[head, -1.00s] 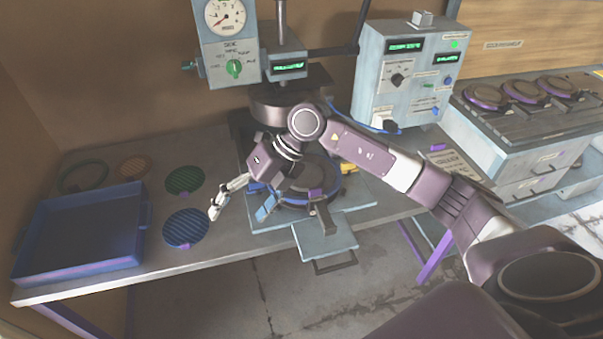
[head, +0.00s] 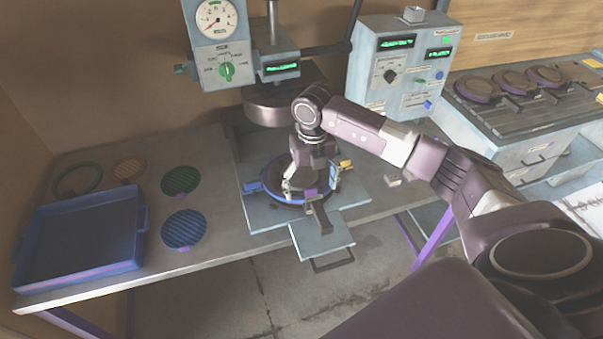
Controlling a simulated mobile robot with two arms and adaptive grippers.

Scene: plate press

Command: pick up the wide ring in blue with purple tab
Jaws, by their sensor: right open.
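A dark round plate with a blue rim (head: 268,196) sits on the press bed under the press head. A small purple tab (head: 310,193) shows at its front edge. My right gripper (head: 311,186) points down over the plate's front right part. Its fingers are open, one on each side of the purple tab; I cannot tell whether they touch it. The gripper hides part of the plate. A blue ribbed disc with a purple tab (head: 184,229) lies on the table to the left. My left gripper is not in view.
A blue tray (head: 82,272) stands at the table's left end. The press head (head: 283,108) hangs close behind my gripper. A control box (head: 404,70) stands right.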

